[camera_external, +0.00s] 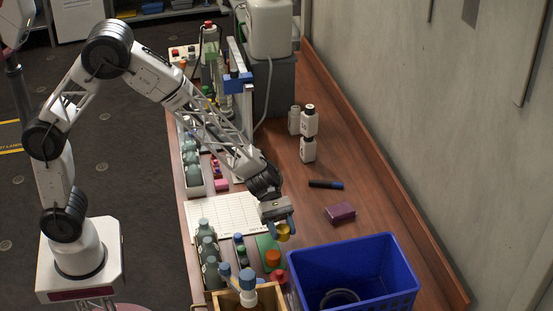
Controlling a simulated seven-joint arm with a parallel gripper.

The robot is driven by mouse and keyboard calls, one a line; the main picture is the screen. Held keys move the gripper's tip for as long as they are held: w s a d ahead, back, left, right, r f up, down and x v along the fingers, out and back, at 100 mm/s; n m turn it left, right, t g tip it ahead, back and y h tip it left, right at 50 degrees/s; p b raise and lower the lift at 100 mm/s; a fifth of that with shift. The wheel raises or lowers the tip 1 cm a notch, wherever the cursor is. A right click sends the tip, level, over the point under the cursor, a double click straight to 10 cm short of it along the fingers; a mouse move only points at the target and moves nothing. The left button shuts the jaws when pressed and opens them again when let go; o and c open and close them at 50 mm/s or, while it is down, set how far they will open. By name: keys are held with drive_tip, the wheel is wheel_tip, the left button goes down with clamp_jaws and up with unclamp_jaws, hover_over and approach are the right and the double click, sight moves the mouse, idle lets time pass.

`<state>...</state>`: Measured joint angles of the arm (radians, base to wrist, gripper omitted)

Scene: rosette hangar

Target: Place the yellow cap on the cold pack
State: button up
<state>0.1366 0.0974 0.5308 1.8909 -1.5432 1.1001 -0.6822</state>
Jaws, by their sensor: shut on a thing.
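My gripper (281,229) is above the table near the front, pointing down. It is shut on the small yellow cap (284,233), which shows between its blue fingertips. The cap is held above the table, right of the white printed sheet and near a flat green item (266,246). A dark purple, flat block (340,212) lies on the bare wood to the right of my gripper. I cannot tell for sure which item is the cold pack.
A blue crate (398,244) with a dark ring inside stands at front right. Grey-green bottles (207,247), an orange-capped item (273,258) and a wooden box (222,299) crowd the front left. Wood around the purple block is clear.

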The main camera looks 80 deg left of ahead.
drive_tip(key=shift+w, duration=0.1)
hover_over(336, 247)
drive_tip(key=s+d, duration=0.1)
drive_tip(key=d, duration=0.2)
drive_tip(key=shift+a+f, duration=0.25)
drive_tip(key=shift+f, duration=0.5)
drive_tip(key=shift+s, duration=0.1)
drive_tip(key=shift+f, duration=1.75)
drive_tip(key=shift+f, duration=0.1)
drive_tip(key=o, duration=0.9)
